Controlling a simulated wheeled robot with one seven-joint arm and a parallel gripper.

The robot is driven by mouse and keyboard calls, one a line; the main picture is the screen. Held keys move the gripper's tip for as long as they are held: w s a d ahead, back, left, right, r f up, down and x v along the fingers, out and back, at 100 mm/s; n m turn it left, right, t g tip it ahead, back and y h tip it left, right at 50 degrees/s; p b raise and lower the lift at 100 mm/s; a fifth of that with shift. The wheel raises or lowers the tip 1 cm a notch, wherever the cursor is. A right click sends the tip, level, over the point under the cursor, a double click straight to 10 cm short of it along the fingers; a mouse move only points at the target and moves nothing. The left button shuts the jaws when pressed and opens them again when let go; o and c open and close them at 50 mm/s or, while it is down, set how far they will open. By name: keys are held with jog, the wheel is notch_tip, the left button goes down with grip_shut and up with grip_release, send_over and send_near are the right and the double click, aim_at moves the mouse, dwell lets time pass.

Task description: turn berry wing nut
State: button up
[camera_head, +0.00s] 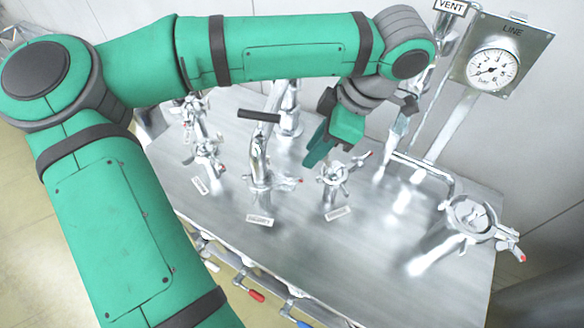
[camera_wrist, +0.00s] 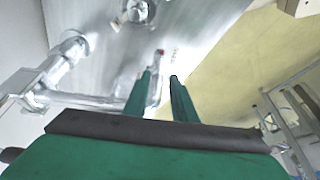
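Several silver clamped fittings with red-tipped wing nuts stand on the steel table, each of the left three with a small label. The label lettering is too small to read, so I cannot tell which one is berry. One wing nut (camera_head: 362,158) is on the fitting just below and right of my gripper (camera_head: 318,150), another (camera_head: 218,172) is at the left, and another (camera_head: 515,250) is at the right. My gripper has its fingers apart, with a gap between the green fingertips in the wrist view (camera_wrist: 162,76). A small red tip (camera_wrist: 160,52) shows just beyond that gap.
The steel table (camera_head: 390,260) has bare room at its front. A black-handled lever (camera_head: 258,116) rises at the middle, close left of my gripper. A pressure gauge (camera_head: 493,68) and pipes stand at the back right.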

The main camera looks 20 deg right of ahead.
aim_at(290, 176)
jog(key=x, duration=1)
jog(key=shift+w+a+f, duration=0.2)
jog(key=shift+a, duration=0.15)
grip_shut()
